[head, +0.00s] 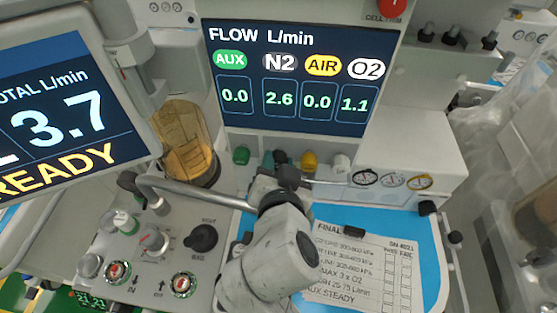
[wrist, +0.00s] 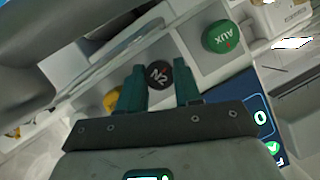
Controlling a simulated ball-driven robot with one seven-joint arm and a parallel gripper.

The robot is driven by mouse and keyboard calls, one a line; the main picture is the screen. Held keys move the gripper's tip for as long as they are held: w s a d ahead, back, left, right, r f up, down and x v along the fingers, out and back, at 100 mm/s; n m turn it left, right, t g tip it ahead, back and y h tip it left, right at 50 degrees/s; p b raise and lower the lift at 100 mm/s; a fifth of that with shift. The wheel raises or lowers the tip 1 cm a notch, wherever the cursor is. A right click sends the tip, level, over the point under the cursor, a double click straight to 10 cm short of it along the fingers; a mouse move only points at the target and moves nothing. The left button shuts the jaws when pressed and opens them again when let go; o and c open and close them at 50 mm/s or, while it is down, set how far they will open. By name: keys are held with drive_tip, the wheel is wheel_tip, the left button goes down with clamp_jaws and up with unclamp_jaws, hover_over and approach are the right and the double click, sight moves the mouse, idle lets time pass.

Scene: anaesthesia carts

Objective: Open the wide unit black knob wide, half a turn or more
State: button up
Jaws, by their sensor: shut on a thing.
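The black knob (wrist: 158,75), marked N2, sits on the wide unit's front between the green AUX knob (wrist: 224,37) and a yellow knob (wrist: 113,99). My gripper (wrist: 160,80) has its two teal fingers on either side of the black knob, shut on it. In the head view my gripper (head: 287,178) reaches the row of knobs under the flow screen (head: 290,80), and the black knob is mostly hidden there. The screen reads N2 2.6, O2 1.1, AUX 0.0 and AIR 0.0.
A white knob (head: 341,162) and several gauges (head: 392,181) are right of my gripper. A checklist sheet (head: 358,258) lies on the blue top below. At left are a tilted screen (head: 60,115), an amber canister (head: 186,140) and a panel with another black knob (head: 202,237).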

drive_tip(key=shift+a+r+n+h+p, duration=0.1)
drive_tip(key=shift+n+h+p, duration=0.6)
drive_tip(key=shift+n, duration=0.5)
drive_tip(key=shift+a+n+h, duration=0.1)
drive_tip(key=shift+n+h, duration=0.9)
drive_tip(key=shift+n, duration=0.2)
drive_tip(key=n+h, duration=0.1)
drive_tip(key=n, duration=0.1)
drive_tip(key=n+h, duration=0.2)
drive_tip(key=shift+a+f+n+t, duration=0.15)
drive_tip(key=shift+f+n+t, duration=0.05)
drive_tip(key=shift+n+t, duration=0.1)
drive_tip(key=o, duration=1)
drive_tip(key=shift+o, duration=0.2)
drive_tip(key=b+v, duration=0.1)
drive_tip(key=v, duration=1)
drive_tip(key=shift+b, duration=0.35)
drive_tip(key=shift+w, duration=0.1)
